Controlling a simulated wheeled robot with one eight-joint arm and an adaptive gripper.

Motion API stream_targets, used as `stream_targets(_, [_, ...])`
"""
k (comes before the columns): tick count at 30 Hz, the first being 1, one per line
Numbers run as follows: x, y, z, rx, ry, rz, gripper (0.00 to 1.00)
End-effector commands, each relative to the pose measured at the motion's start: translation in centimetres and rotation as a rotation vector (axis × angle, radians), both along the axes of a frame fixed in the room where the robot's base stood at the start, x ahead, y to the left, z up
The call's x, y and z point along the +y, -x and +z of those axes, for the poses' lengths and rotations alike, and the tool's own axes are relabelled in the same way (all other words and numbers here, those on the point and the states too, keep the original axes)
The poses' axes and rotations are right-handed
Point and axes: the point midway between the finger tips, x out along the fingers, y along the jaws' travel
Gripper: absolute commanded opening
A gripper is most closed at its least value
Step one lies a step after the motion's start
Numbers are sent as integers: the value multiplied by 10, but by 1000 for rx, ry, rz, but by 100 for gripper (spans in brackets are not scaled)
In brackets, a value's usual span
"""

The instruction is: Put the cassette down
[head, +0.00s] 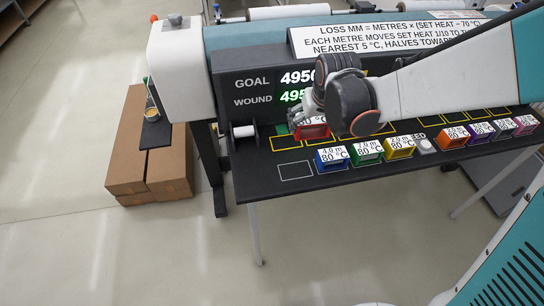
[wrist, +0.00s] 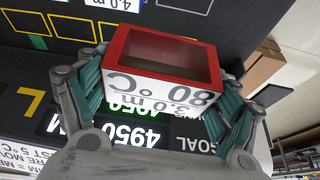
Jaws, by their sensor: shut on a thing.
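A red cassette (wrist: 163,55) with a white label reading 3.0 m, 80 °C is between my gripper's teal-padded fingers (wrist: 160,80) in the wrist view. My gripper is shut on its sides. In the head view the red cassette (head: 311,129) shows at the back row of yellow outlines, partly hidden by my gripper (head: 325,112). I cannot tell whether it touches the dark shelf (head: 262,185) or hangs just above it. A yellow outline (head: 285,143) to its left is empty.
A front row holds blue (head: 332,158), green (head: 367,151), yellow (head: 399,147) and further cassettes to the right. A white outline (head: 296,170) at front left is empty. A white spool (head: 244,131) stands at left. The display (head: 290,87) reads GOAL and WOUND. Cardboard boxes (head: 168,165) stand left.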

Motion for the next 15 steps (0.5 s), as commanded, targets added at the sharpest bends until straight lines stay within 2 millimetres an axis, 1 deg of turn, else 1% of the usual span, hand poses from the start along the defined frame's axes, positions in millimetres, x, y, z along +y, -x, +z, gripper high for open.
stream_targets(1, [17,9,14,0,0,32,51])
stream_targets(3, [27,10,19,0,0,50,51])
stream_targets(5, [32,10,17,0,0,57,51])
stream_targets(8, [34,11,2,0,0,61,51])
stream_targets(15, [33,10,-50,0,0,60,51])
